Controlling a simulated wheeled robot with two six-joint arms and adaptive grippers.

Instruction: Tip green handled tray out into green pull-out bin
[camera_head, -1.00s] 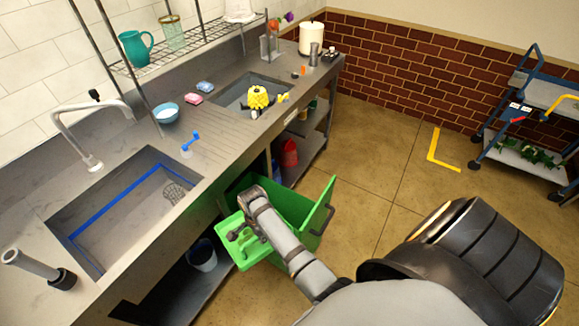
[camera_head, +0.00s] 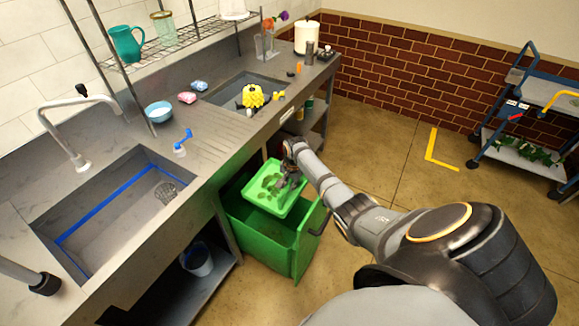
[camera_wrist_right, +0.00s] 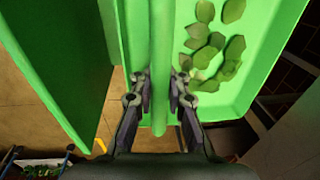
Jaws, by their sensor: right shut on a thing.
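The green handled tray (camera_head: 262,206) is held above the green pull-out bin (camera_head: 262,246), over its back part. The tray's inner floor faces up towards the head camera and it looks somewhat tilted. Several flat green leaves (camera_wrist_right: 205,55) lie in the tray (camera_wrist_right: 240,95) in the right wrist view. My right gripper (camera_head: 284,184) is shut on the tray's handle bar, which runs between its fingers (camera_wrist_right: 160,85) in the right wrist view. The bin is pulled out from under the counter, its top open and its front panel standing towards the aisle. My left gripper is not in view.
The counter (camera_head: 215,150) with two sinks runs along the left, its edge close to the tray. A grey bucket (camera_head: 197,261) stands on the shelf below. A blue cart (camera_head: 520,155) stands at the far right. The floor between is clear.

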